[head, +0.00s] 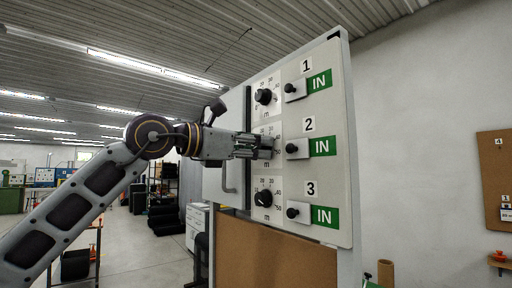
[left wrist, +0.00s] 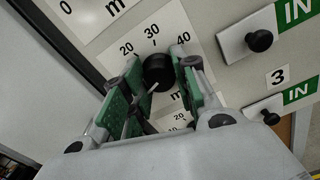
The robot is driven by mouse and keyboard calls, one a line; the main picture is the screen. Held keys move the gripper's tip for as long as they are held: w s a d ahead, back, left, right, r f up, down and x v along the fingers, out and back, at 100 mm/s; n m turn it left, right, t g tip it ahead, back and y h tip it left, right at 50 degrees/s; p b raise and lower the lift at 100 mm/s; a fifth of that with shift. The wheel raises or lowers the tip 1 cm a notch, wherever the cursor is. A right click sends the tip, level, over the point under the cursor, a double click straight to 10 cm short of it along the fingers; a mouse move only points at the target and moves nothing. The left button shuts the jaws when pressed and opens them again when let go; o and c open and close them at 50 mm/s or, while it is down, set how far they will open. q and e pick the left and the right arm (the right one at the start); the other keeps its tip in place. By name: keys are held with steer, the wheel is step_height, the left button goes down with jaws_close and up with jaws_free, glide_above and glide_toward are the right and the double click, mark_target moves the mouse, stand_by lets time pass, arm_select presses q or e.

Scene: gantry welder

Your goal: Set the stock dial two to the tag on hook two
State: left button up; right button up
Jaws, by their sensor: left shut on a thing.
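Stock dial two, a black knob (left wrist: 158,69) on a white scale plate, sits between the green-padded fingers of my left gripper (left wrist: 154,84) in the left wrist view. The gripper is shut on it. Scale marks 20, 30 and 40 show above the knob; a pale line shows at its lower side, and its exact reading is unclear. In the head view my left gripper (head: 266,147) reaches the middle row of the panel, beside the label 2 (head: 309,124), and hides the knob. No tag marked as hook two's is readable. My right gripper is not in view.
The upright panel (head: 334,183) also carries dial one (head: 263,97), dial three (head: 263,198) and sliding knobs beside green IN plates (head: 320,147). A vertical handle (head: 224,178) stands left of the dials. A brown board (head: 493,165) with a partly cut-off tag hangs at far right.

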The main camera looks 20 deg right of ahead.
arm_select(q)
steer(key=m, duration=0.3)
steer(key=shift+m+b, duration=0.3)
steer(key=shift+m, duration=2.1)
steer(key=o, duration=1)
steer(key=shift+a, duration=0.1)
steer(key=shift+v, duration=5.9)
